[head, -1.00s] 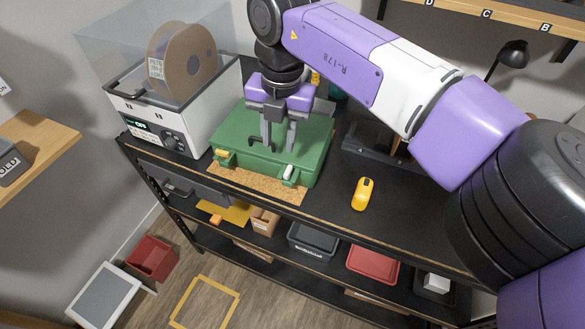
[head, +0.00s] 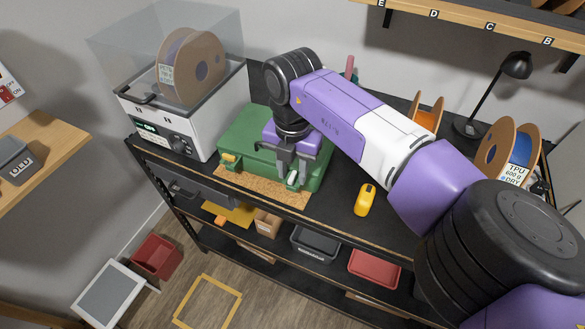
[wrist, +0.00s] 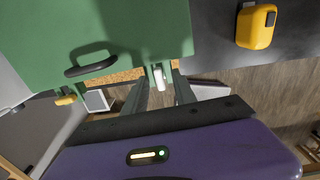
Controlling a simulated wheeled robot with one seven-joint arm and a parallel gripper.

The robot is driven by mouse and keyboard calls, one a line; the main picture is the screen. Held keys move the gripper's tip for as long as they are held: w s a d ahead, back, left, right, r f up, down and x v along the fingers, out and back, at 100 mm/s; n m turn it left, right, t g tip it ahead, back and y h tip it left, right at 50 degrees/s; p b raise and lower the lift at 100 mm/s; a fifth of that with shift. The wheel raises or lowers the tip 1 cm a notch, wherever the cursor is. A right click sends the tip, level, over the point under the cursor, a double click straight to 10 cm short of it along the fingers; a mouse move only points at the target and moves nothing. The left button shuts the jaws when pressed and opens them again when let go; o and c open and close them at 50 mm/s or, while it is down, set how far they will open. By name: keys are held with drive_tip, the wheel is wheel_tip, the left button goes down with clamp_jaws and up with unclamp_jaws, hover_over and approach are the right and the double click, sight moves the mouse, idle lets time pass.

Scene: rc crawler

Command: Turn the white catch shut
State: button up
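The green case (head: 240,135) lies on a tan mat on the black bench and also fills the upper left of the wrist view (wrist: 130,30). The white catch (head: 293,178) is on its front side, at the right. In the wrist view the white catch (wrist: 159,78) shows between my two fingers. My gripper (head: 290,172) points down at that front edge, open, with a finger on either side of the catch. I cannot tell whether a finger touches it. A yellow catch (head: 229,158) is at the left of the same side.
A black handle (wrist: 90,67) is on the case. A yellow tool (head: 365,199) lies on the bench to the right. A printer-like machine (head: 165,125) with a spool stands left of the case. A lamp (head: 490,95) and spools stand at the right.

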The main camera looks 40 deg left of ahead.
clamp_jaws()
drive_tip(key=shift+n, duration=0.3)
drive_tip(key=n+b, duration=0.1)
drive_tip(key=n, duration=0.2)
drive_tip(key=n+b, duration=0.2)
drive_tip(key=n, duration=0.3)
drive_tip(key=n+b, duration=0.2)
drive_tip(key=n, duration=0.2)
drive_tip(key=shift+a+n, duration=0.1)
drive_tip(key=shift+n, duration=0.2)
drive_tip(key=n+b, duration=0.1)
drive_tip(key=n, duration=0.3)
drive_tip(key=shift+r+n, duration=0.1)
drive_tip(key=shift+n, duration=0.2)
idle(0.3)
